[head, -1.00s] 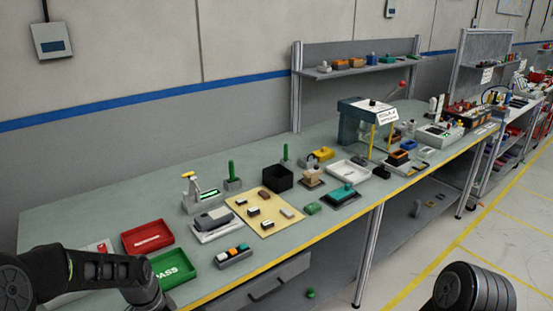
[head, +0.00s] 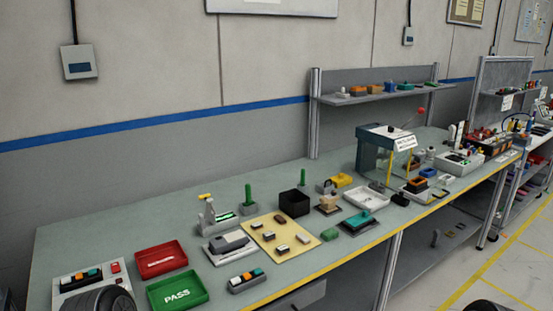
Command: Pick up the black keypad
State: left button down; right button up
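No piece is clearly recognisable as the black keypad. A dark grey button strip (head: 246,281) with white, orange and teal keys lies near the bench's front edge, right of the green PASS tray (head: 178,291). A similar row of coloured keys sits on a pale panel box (head: 62,288) at the bench's left end. A black open box (head: 295,203) stands farther back. Neither gripper shows; only dark parts of my arms appear at the bottom edge, at the lower left and lower right.
A red tray (head: 160,258) lies behind the green one. A beige mat (head: 262,231) with several small parts lies mid-bench. A white tray (head: 367,195) and a press-like stand (head: 376,153) are to the right. Bare bench surface (head: 110,230) shows at the back left.

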aim_at(88, 280)
jog(key=u, duration=1.45)
